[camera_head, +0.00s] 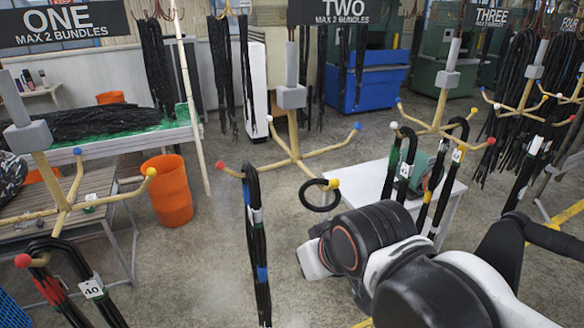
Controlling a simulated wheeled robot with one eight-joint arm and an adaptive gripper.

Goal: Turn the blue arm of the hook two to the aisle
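Hook two, with a grey block (291,96) on its post, stands under the TWO sign (345,11). Its wooden arms spread out below the block. The blue-tipped arm (330,141) points right and slightly to the back, and looks bare. The red-tipped arm (236,172) points left and carries a long black hose bundle (257,250) with white and blue bands. The yellow-tipped arm (314,175) points to the front right, with a black hose loop (305,203) at its end. A white tip (269,118) points back left. My arm covers the lower right; no gripper fingers show.
Hook one (30,135) stands left and hook three (446,80) right, with hoses hanging from both. An orange bin (167,190) stands left of hook two. A white table (375,180) is behind my arm. Grey floor is clear around hook two's bundle.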

